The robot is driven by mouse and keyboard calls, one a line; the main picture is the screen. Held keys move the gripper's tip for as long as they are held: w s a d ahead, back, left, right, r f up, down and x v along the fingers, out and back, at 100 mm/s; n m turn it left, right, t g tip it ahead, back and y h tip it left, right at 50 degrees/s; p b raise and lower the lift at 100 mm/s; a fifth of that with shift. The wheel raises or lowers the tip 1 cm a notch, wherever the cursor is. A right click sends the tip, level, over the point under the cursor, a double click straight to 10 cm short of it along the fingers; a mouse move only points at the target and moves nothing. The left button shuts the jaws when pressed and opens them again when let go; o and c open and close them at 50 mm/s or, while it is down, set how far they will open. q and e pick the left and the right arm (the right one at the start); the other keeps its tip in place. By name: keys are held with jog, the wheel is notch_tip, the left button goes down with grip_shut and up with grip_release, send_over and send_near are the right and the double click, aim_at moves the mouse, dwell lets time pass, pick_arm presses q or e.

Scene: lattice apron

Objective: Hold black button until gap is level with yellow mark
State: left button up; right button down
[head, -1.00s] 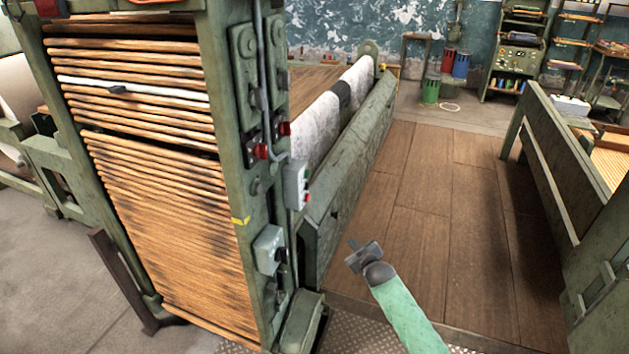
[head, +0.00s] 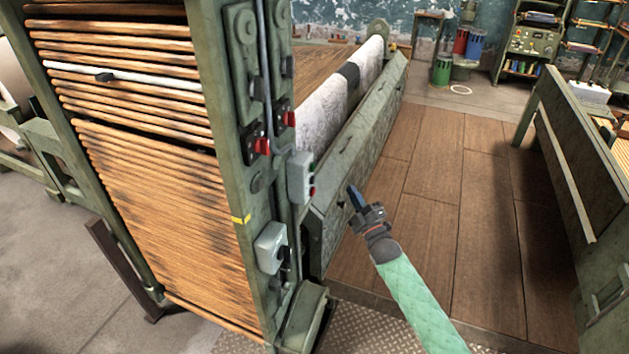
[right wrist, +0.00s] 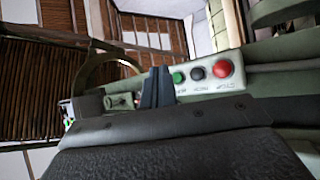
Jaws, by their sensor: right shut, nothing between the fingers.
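The lattice apron of wooden slats (head: 150,190) fills the left of the head view. Its dark gap (head: 130,135) crosses it well above the yellow mark (head: 240,219) on the green post. The button box (head: 300,178) hangs on the post's right side. In the right wrist view it shows a green, a black and a red button; the black button (right wrist: 198,74) is in the middle. My right gripper (head: 354,190) is shut and empty, right of the box and slightly lower in the head view. Its fingers (right wrist: 157,88) appear left of the green button in the wrist view. My left gripper is out of view.
Red-handled switches (head: 263,146) and a grey switch box (head: 270,247) are on the post near the button box. A long green machine rail (head: 360,150) runs behind my right gripper. The wooden floor (head: 485,220) to the right is clear.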

aim_at(312, 180)
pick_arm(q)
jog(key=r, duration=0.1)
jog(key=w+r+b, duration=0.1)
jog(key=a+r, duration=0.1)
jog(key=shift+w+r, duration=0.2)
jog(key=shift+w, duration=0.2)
pick_arm(e)
jog(key=w+a, duration=0.2)
jog(key=a, duration=0.6)
jog(key=shift+w+a, duration=0.2)
jog(key=shift+w, duration=0.05)
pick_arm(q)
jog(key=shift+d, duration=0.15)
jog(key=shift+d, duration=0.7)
